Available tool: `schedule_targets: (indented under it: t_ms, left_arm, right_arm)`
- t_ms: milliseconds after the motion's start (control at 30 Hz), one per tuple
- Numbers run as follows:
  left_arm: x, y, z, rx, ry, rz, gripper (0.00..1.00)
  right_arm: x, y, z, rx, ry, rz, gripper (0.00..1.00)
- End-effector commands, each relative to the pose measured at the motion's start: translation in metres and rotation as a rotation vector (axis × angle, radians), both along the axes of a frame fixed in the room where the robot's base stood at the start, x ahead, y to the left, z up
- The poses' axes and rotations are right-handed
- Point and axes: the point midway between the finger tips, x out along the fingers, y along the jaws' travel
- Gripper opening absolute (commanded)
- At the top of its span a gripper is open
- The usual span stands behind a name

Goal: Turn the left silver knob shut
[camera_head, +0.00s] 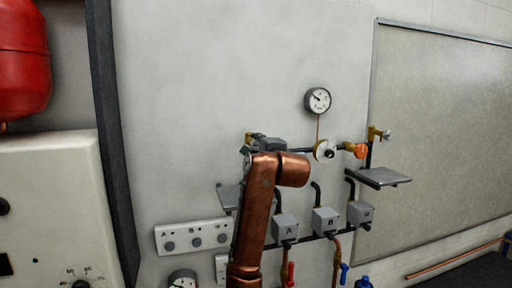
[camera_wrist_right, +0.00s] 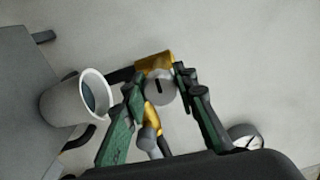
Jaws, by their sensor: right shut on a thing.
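The left silver knob (camera_wrist_right: 160,90) shows in the right wrist view as a round grey face with a dark slot, in front of a brass valve body (camera_wrist_right: 153,66). My right gripper (camera_wrist_right: 159,82) has its two fingers on either side of the knob, shut on it. In the head view my right gripper (camera_head: 264,146) is at the left end of the pipe and hides the knob; a bit of brass (camera_head: 256,136) shows behind it. My left gripper is in neither view.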

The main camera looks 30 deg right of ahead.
Motion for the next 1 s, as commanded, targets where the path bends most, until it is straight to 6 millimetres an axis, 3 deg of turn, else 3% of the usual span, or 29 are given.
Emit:
schedule_targets:
  t_ms: [733, 767, 1000]
  left_arm:
    - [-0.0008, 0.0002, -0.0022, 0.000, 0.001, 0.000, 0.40]
    - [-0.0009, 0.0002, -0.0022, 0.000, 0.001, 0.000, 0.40]
    - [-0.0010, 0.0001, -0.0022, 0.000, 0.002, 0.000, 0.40]
  right_arm:
    - [0.0007, 0.0005, -0.0019, -0.087, 0.025, 0.001, 0.02]
    - [0.0007, 0.0005, -0.0019, -0.087, 0.025, 0.001, 0.28]
    - [0.0005, 0.0002, -0.0013, -0.086, 0.023, 0.001, 0.44]
